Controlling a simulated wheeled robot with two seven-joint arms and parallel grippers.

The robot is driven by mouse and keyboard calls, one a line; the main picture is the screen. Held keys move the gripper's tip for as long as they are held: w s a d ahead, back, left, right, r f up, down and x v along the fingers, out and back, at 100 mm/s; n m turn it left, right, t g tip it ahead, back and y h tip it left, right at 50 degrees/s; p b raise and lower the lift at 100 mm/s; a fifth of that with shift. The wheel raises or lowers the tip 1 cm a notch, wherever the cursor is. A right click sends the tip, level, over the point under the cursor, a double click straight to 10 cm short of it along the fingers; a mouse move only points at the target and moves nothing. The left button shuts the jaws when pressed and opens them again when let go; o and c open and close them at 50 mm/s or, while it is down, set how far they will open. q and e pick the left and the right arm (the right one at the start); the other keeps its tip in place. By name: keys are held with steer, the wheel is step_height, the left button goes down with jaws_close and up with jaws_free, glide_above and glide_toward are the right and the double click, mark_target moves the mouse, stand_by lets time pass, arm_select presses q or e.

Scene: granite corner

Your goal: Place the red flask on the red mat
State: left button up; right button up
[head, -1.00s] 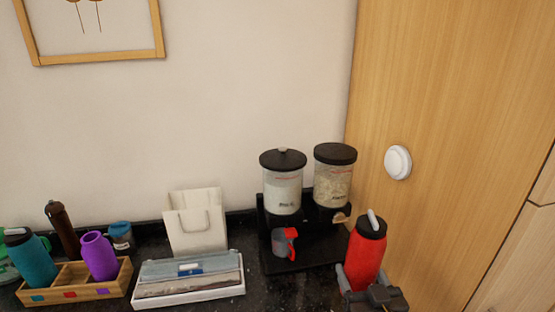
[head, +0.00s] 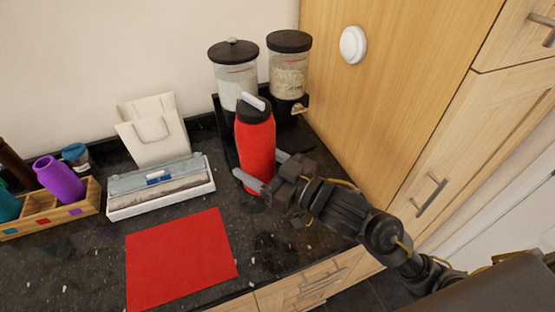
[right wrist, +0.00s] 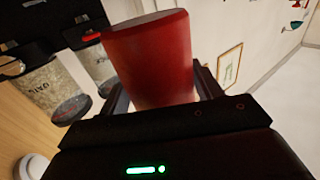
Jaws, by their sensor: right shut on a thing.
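The red flask (head: 256,150) has a black lid and a pale handle. It is upright, to the right of and behind the red mat in the head view. My right gripper (head: 262,178) is shut on the flask's lower part. The flask (right wrist: 150,58) also fills the middle of the right wrist view, between the fingers of the gripper (right wrist: 163,98). I cannot tell whether its base is clear of the counter. The red mat (head: 182,260) lies flat and bare on the dark counter. My left gripper is not in view.
Two dispensers (head: 233,75) (head: 289,65) stand right behind the flask. A white tray (head: 162,198) with folded cloths lies behind the mat, with a pale bag (head: 153,130) behind it. A wooden box (head: 50,220) with a purple cup (head: 60,180) is at left. A wooden cabinet (head: 385,110) stands at right.

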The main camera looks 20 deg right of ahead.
steer(key=shift+a+r+y, duration=0.15)
steer(key=shift+a+y, duration=0.1)
steer(key=shift+y, duration=0.05)
steer(key=w+a+f+n+g+y, duration=0.4)
steer(key=f+g, duration=0.1)
steer(key=g, duration=0.1)
steer(key=shift+a+f+n, duration=0.2)
steer(key=shift+a+n, duration=0.1)
steer(key=shift+n, duration=0.1)
steer(key=shift+w, duration=0.1)
steer(key=s+d+f+m+t+h, duration=0.1)
steer(key=s+d+m+t+h, duration=0.2)
steer(key=d, duration=0.7)
steer(key=s+d+f+m+t+h, duration=0.1)
steer(key=d+m+t+h, duration=0.35)
steer(key=d, duration=0.55)
steer(key=shift+w+a+r+m+t+h, duration=0.1)
steer(key=shift+w+r+m+t+h, duration=0.35)
steer(key=shift+m+h, duration=0.65)
steer(key=shift+w+d+r+m+t+h, duration=0.1)
steer(key=shift+w+r+m+t+h, duration=0.35)
steer(key=shift+h, duration=1.15)
steer(key=shift+w+a+r+m+t+h, duration=0.1)
steer(key=shift+w+r+m+t+h, duration=0.25)
steer(key=shift+m+h, duration=0.85)
